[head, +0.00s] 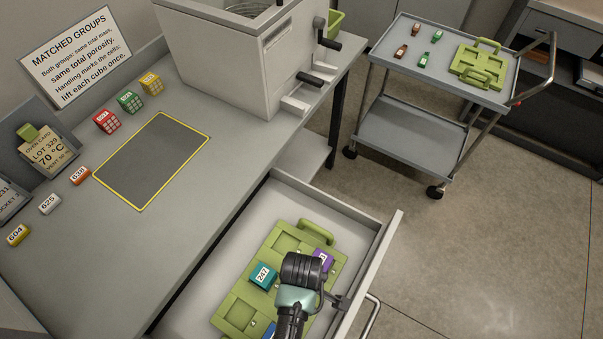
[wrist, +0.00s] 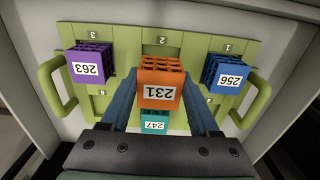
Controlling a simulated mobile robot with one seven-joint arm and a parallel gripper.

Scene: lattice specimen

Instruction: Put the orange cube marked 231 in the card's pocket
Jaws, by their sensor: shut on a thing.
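My gripper (head: 303,270) is over the green carrier (head: 231,314) in the open drawer. The cube appears held above the carrier, in line with pocket 2 (wrist: 162,41), which looks empty but is partly hidden. A purple cube marked 263 (wrist: 90,63) is by pocket 3, a blue cube marked 256 (wrist: 227,74) by pocket 1. A teal cube marked 247 (wrist: 155,122) is behind the orange one.
A card (head: 8,197) at the left edge, partly cut off, appears to read 231 and pocket 2. Drawer walls (head: 385,235) surround the carrier. The bench holds several small cubes and a yellow-edged grey mat (head: 152,160). A trolley (head: 420,130) stands at the back right.

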